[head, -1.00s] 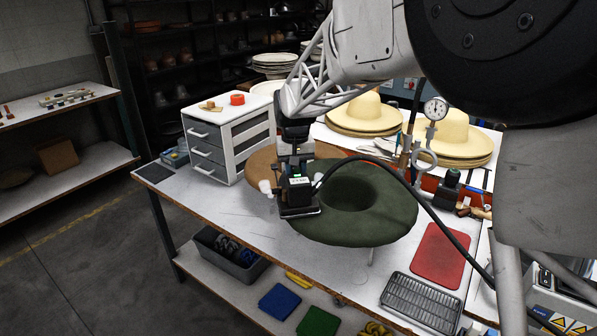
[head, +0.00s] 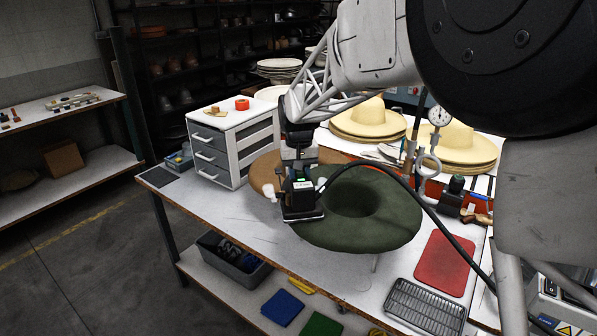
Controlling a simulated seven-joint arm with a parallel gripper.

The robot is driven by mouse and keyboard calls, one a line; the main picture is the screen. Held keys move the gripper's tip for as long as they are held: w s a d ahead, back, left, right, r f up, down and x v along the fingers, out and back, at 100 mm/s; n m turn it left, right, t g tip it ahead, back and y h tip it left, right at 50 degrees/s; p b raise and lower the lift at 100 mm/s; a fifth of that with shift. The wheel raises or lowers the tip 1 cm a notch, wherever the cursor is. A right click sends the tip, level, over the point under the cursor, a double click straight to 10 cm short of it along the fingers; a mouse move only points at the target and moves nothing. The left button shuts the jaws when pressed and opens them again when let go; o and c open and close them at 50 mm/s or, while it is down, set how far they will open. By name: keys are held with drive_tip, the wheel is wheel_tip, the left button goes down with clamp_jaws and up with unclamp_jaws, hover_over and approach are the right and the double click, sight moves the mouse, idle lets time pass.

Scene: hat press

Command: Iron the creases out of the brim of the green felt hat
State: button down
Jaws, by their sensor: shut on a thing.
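My gripper (head: 299,165) is above the left part of the brim, shut on a small black iron (head: 301,200) with a lit green display. The iron's flat sole is at the left edge of the brim; I cannot tell whether it touches the felt. The brim under the iron is hidden. Creases are too faint to make out.
A black hose (head: 440,225) arches over the hat. A red mat (head: 445,262) and a metal rack (head: 425,306) lie at the right front. A drawer unit (head: 232,140) stands behind left; straw hats (head: 455,150) are behind. The bench's left front is clear.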

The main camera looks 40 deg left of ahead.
sight(307, 186)
drive_tip(key=shift+s+d+r, duration=0.1)
drive_tip(key=shift+s+d, duration=0.6)
drive_tip(key=shift+s, duration=0.1)
drive_tip(key=shift+s+d, duration=0.65)
drive_tip(key=shift+d, duration=0.35)
drive_tip(key=shift+s+d, duration=0.6)
drive_tip(key=shift+d, duration=0.4)
drive_tip(key=shift+r, duration=4.05)
drive_tip(key=shift+w, duration=0.15)
drive_tip(key=shift+w+r, duration=0.1)
drive_tip(key=shift+w, duration=0.75)
drive_tip(key=w+d, duration=0.3)
drive_tip(key=w, duration=1.1)
drive_tip(key=w+d, duration=0.3)
drive_tip(key=w, duration=1)
drive_tip(key=shift+w+d, duration=0.25)
drive_tip(key=shift+w, duration=0.15)
